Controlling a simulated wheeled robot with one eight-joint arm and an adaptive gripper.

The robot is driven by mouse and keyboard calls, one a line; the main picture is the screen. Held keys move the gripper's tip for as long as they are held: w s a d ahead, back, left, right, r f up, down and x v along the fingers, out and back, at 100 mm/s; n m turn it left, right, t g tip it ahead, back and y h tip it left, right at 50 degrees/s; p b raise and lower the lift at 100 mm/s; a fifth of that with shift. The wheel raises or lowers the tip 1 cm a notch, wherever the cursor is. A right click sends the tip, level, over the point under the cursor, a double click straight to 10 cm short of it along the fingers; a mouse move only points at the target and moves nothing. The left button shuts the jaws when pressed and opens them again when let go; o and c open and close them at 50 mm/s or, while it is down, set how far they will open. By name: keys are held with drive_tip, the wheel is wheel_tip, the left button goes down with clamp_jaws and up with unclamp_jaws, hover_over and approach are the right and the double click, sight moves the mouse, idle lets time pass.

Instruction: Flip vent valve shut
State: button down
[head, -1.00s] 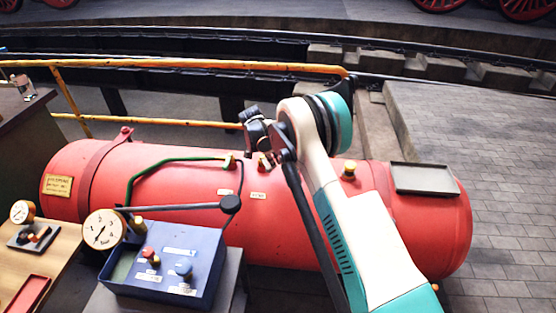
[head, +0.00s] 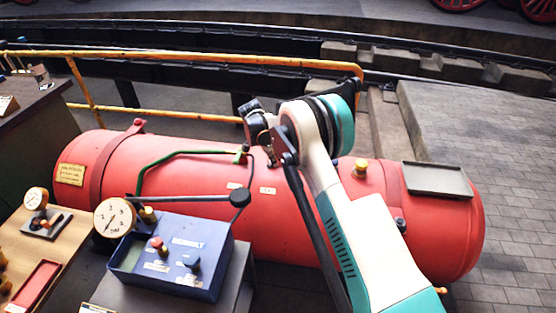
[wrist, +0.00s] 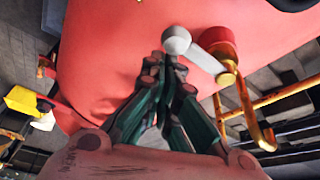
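In the wrist view the vent valve shows as a pale grey lever (wrist: 207,61) with a white ball end (wrist: 176,40) and a red cap (wrist: 216,40), above a bent brass pipe. It stands by the red tank (wrist: 110,50). My gripper (wrist: 168,63) has its fingertips together, just below the ball end; I cannot tell whether they touch it. Nothing shows between the fingers. In the head view my gripper (head: 272,160) is small and dark over the top of the red tank (head: 330,225), and the valve cannot be made out there behind my arm.
A green pipe (head: 165,160) runs along the tank to a brass fitting. A blue control box (head: 175,255) with a gauge (head: 114,218) stands in front. A yellow railing (head: 210,62) runs behind.

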drive_tip(key=shift+d, duration=0.1)
idle(0.3)
wheel_tip(320, 180, up, 10)
drive_tip(key=p, duration=0.3)
drive_tip(key=shift+d, duration=0.15)
drive_tip(key=shift+r, duration=0.1)
idle(0.4)
